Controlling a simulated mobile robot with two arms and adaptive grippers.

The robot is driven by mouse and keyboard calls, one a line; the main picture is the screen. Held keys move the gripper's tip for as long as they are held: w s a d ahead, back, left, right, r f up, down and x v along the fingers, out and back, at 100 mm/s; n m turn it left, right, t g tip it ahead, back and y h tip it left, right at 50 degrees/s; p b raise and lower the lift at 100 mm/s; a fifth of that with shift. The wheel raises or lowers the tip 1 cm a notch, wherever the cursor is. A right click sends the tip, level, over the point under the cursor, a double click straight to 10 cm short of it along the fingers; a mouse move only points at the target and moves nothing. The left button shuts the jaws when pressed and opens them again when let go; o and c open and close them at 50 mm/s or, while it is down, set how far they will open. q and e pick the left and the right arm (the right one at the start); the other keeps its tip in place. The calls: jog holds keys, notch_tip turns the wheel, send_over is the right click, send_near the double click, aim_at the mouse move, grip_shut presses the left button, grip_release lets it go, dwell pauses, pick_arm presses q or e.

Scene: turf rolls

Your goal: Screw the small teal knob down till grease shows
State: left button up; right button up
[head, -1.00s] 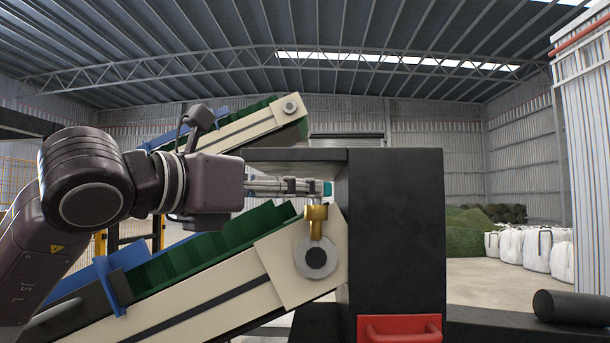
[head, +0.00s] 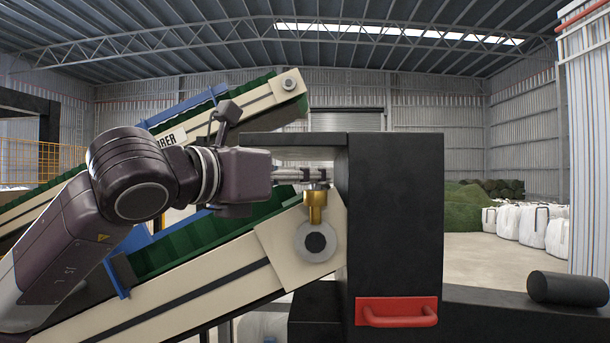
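The brass grease cup (head: 316,207) stands upright above the roller end of the green-belted conveyor, beside the black housing. A thin band of the teal knob (head: 316,186) shows at the top of the cup, and the rest is covered by my fingers. My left gripper (head: 320,175) reaches in from the left, with its fingers level at the knob. The fingers are seen side-on and small, so I cannot tell whether they grip the knob or stand open around it. No grease is visible. My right gripper is out of view.
The black housing (head: 397,220) with a red handle (head: 397,312) stands close to the right of the cup. The cream conveyor frame (head: 270,240) slopes below my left arm. White bulk bags (head: 530,225) and green turf (head: 462,210) lie far right.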

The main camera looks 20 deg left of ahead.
pick_arm(q)
jog(key=shift+w+a+m+g+h, duration=0.1)
jog(key=shift+a+m+g+h, duration=0.05)
jog(key=shift+m+g+h, duration=0.75)
jog(key=shift+w+a+m+g+h, duration=0.1)
jog(key=shift+a+m+g+h, duration=0.2)
jog(key=shift+m+h, duration=0.65)
jog(key=shift+w+a+m+g+h, duration=0.1)
jog(key=shift+m+g+h, duration=0.55)
jog(key=shift+h, duration=0.6)
jog(key=shift+d, duration=0.1)
jog(key=o, duration=1.2)
jog(key=shift+c, duration=0.2)
jog(key=v, duration=0.8)
